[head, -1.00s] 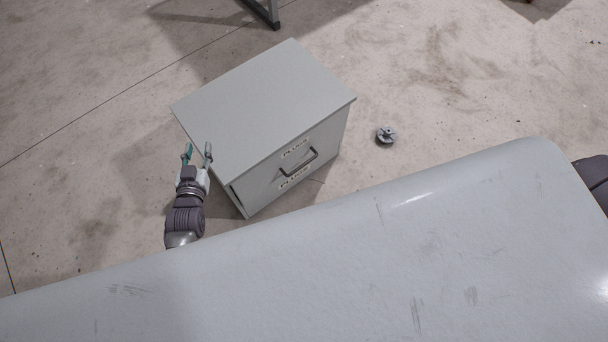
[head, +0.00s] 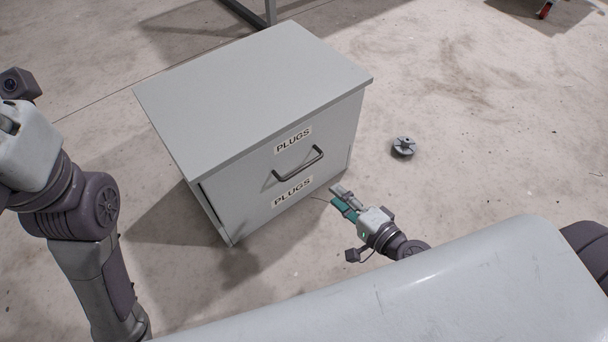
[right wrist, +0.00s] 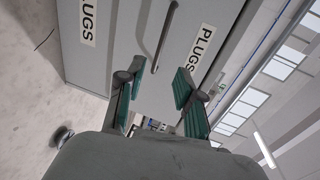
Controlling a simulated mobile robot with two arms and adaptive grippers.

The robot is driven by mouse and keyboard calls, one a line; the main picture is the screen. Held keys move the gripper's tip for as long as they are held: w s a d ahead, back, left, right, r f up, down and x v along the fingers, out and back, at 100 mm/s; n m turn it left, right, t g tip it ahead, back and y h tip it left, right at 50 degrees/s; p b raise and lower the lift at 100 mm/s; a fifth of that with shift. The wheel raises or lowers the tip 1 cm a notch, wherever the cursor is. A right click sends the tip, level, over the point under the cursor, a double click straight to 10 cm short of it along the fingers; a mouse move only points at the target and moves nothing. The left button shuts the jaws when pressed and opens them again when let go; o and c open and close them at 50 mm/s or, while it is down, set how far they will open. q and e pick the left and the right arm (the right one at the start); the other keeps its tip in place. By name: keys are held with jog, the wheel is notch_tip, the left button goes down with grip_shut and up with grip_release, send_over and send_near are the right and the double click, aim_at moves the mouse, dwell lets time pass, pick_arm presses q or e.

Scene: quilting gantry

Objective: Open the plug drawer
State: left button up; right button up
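The plug drawer (head: 250,190) is the grey front of a cabinet (head: 255,85), with a PLUGS label above and below its dark bar handle (head: 298,163). It looks shut. My right gripper (head: 338,196) is open and empty, in front of and below the handle, apart from it. In the right wrist view, the handle (right wrist: 165,38) shows beyond the gap between the fingers (right wrist: 155,85). My left gripper's pale body (head: 25,145) is at the left edge in the head view; its fingers are out of frame.
A small grey round part (head: 403,146) lies on the floor right of the cabinet. A metal leg (head: 262,12) stands behind it, and a red caster (head: 545,10) is at the top right. The floor in front of the drawer is clear apart from my arm.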

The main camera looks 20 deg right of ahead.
aim_at(304, 166)
jog(key=x, duration=1.3)
jog(key=shift+w+a, duration=0.1)
jog(key=shift+w, duration=0.25)
grip_shut()
